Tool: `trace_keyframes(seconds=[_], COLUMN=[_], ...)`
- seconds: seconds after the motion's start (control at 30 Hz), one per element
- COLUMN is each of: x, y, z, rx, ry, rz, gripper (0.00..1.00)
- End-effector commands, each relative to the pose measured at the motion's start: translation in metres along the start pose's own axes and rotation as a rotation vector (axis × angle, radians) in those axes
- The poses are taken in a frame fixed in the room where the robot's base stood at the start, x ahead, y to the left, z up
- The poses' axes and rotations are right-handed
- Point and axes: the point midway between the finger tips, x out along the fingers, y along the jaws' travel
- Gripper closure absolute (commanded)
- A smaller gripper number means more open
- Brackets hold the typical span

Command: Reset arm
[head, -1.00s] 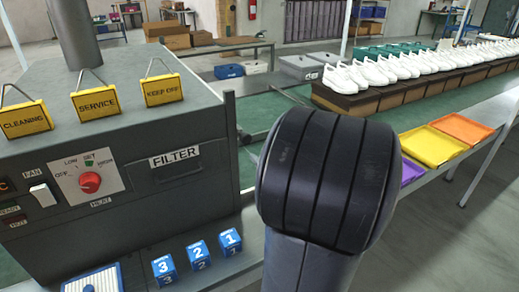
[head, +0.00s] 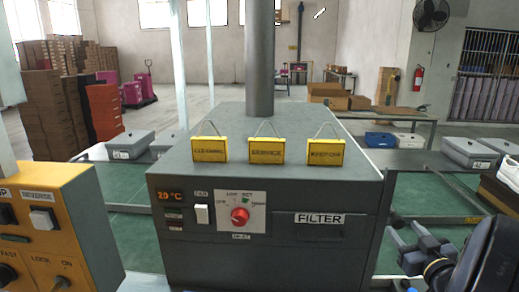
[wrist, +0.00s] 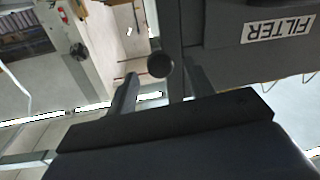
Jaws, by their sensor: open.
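My gripper (wrist: 162,92) shows in the wrist view as two dark fingers spread apart. It is open, with nothing held between them. The wrist view is upside down, and the machine's FILTER label (wrist: 277,29) appears inverted at its upper right. In the head view, part of my dark arm is at the lower right corner, to the right of the grey heater machine (head: 180,235). The fingertips cannot be made out clearly there.
Three yellow signs, CLEANING (head: 209,149), SERVICE (head: 267,151) and KEEP OFF (head: 325,153), stand on the machine. A yellow control box (head: 75,225) is at left. Grey lidded bins (head: 468,152) stand at right; cartons (head: 48,120) are stacked at back left.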

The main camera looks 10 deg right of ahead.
Motion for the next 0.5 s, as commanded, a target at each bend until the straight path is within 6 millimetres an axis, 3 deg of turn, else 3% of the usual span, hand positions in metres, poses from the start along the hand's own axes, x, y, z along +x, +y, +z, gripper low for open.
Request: trace_keyframes(seconds=[0.2,0.5], x=[0.033,0.044], y=[-0.001,-0.001], z=[0.0,0.003], rx=[0.0,0.0], ry=[0.0,0.0], rz=[-0.003,0.0], gripper=[0.5,0.5])
